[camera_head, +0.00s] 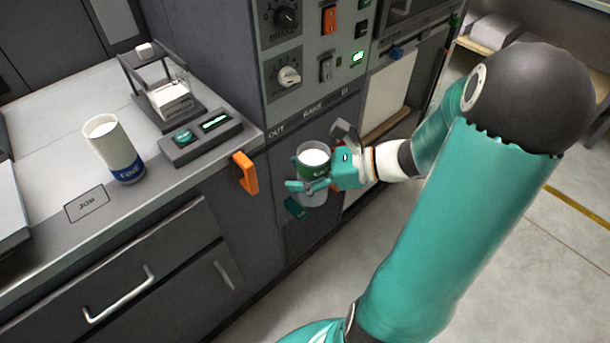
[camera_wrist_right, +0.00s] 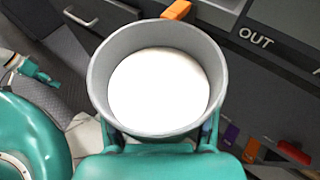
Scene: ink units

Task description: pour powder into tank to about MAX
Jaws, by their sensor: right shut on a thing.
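My right gripper (camera_head: 318,170) is shut around a round cup (camera_head: 313,158) with a green label and white powder inside. It holds the cup in front of the dark cabinet face, right of the orange handle. In the right wrist view the grey rim of the cup (camera_wrist_right: 98,75) surrounds a flat white powder surface (camera_wrist_right: 160,90). A small clear tank (camera_head: 172,98) with white contents stands on a dark stand on the counter; its MAX mark is too small to read. A teal part at the left edge of the wrist view looks like my left gripper (camera_wrist_right: 35,72); its jaws are unclear.
A white cup with a blue band (camera_head: 116,152) stands on the counter beside the JOB label (camera_head: 87,204). A control box with a green display (camera_head: 207,131) sits in front of the tank. An orange handle (camera_head: 244,173) juts out at the counter's end. A knob panel rises behind.

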